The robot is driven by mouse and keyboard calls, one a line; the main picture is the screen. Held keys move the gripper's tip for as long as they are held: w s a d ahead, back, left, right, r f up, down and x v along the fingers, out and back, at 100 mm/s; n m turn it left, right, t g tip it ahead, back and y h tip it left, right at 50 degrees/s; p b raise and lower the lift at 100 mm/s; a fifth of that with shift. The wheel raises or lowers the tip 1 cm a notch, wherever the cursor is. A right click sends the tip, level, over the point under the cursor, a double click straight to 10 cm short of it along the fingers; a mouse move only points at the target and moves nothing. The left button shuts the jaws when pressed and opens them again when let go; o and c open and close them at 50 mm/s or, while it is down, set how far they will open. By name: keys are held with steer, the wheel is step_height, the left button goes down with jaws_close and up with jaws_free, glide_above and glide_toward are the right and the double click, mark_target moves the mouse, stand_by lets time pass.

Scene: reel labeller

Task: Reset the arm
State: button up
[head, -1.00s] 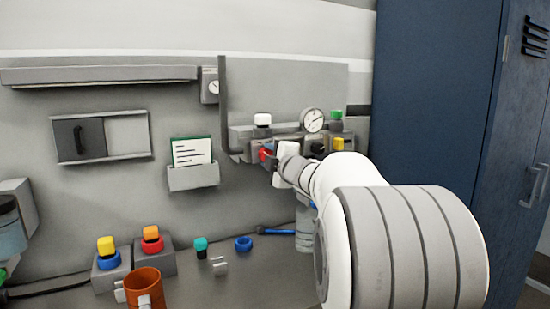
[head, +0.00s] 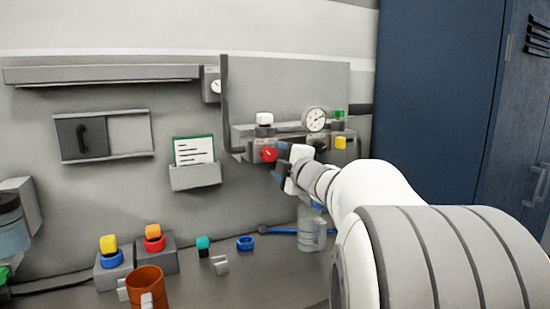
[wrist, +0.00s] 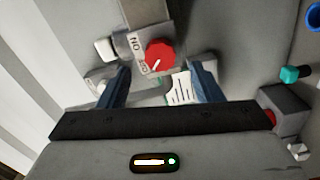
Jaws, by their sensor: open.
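My gripper (head: 283,162) is in front of the wall panel at the right, beside and just below the red knob (head: 268,154). In the wrist view my gripper (wrist: 163,80) has its two blue fingers spread wide with nothing between them. The red knob (wrist: 160,54) shows beyond the fingertips, apart from them, with a white pointer mark and a label plate reading ON and OFF. My arm reaches in from the lower right and hides part of the panel and bench.
A gauge (head: 315,119), a white button (head: 264,119) and a yellow button (head: 340,142) are close to my gripper. A clear bottle (head: 309,238) stands below my wrist. An orange mug (head: 147,285) is at the front left. A blue cabinet (head: 435,95) stands right.

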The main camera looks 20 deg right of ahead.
steer(key=s, duration=0.2)
steer(key=shift+s+d, duration=0.1)
steer(key=shift+s, duration=0.25)
steer(key=s+a+f+m+g+p, duration=0.3)
steer(key=s+a+f+m+g, duration=0.2)
steer(key=s, duration=0.4)
steer(key=s+a+f+m+g+p, duration=0.4)
steer(key=s+a+f+m+g, duration=0.1)
steer(key=s, duration=0.4)
steer(key=s+a+f+m+g+p, duration=0.3)
steer(key=s+a+f+m+g, duration=0.2)
steer(key=s, duration=0.4)
step_height(320, 180, down, 2)
steer(key=a+m, duration=0.1)
steer(key=a, duration=0.1)
steer(key=shift+a+h, duration=0.3)
steer(key=shift+a, duration=0.05)
